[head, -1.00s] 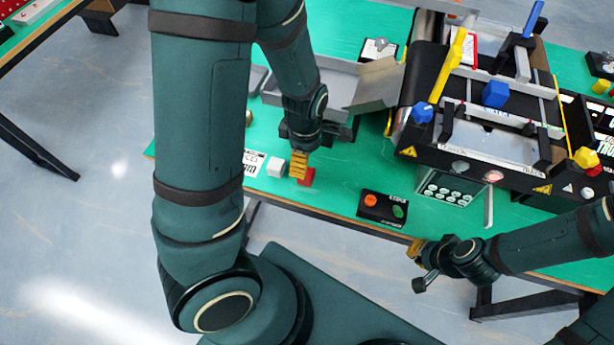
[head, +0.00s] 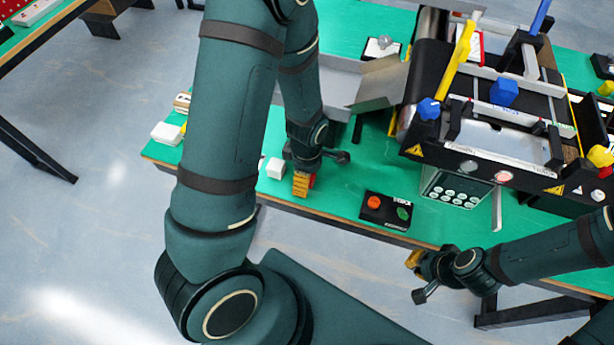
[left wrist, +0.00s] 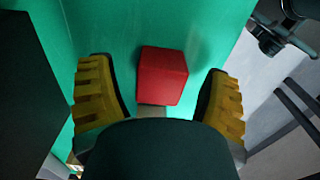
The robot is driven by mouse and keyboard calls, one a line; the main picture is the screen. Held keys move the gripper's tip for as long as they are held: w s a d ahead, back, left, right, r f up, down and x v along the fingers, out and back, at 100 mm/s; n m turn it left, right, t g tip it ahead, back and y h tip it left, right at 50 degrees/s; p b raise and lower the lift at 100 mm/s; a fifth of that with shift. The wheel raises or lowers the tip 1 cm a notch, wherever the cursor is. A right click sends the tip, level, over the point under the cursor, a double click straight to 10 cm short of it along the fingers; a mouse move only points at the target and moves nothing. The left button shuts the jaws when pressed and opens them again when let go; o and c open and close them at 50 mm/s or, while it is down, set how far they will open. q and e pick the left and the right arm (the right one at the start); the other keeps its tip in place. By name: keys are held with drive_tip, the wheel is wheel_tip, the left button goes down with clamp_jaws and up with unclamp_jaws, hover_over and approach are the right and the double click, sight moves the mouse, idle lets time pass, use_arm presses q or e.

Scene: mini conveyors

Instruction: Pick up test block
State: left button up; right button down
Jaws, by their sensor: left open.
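A red block (left wrist: 162,76) stands on the green table top in the left wrist view, between and slightly ahead of the two yellow fingers. My left gripper (left wrist: 158,100) is open, with a finger on each side of the block and a gap on both sides. In the head view, my left gripper (head: 303,185) is low over the table's front edge area and hides most of the red block (head: 312,181). My right gripper (head: 413,259) is near the front edge of the table, apart from the blocks; its opening is not clear.
A white block (head: 275,168) lies just left of my left gripper. A black button box (head: 386,211) with orange and green buttons sits to the right. The conveyor (head: 425,85), with a blue cube (head: 504,91) on it, stands behind. Table edge (head: 330,216) is close.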

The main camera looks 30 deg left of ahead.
use_arm(q)
drive_tip(key=c, duration=1.3)
drive_tip(key=shift+r, duration=0.1)
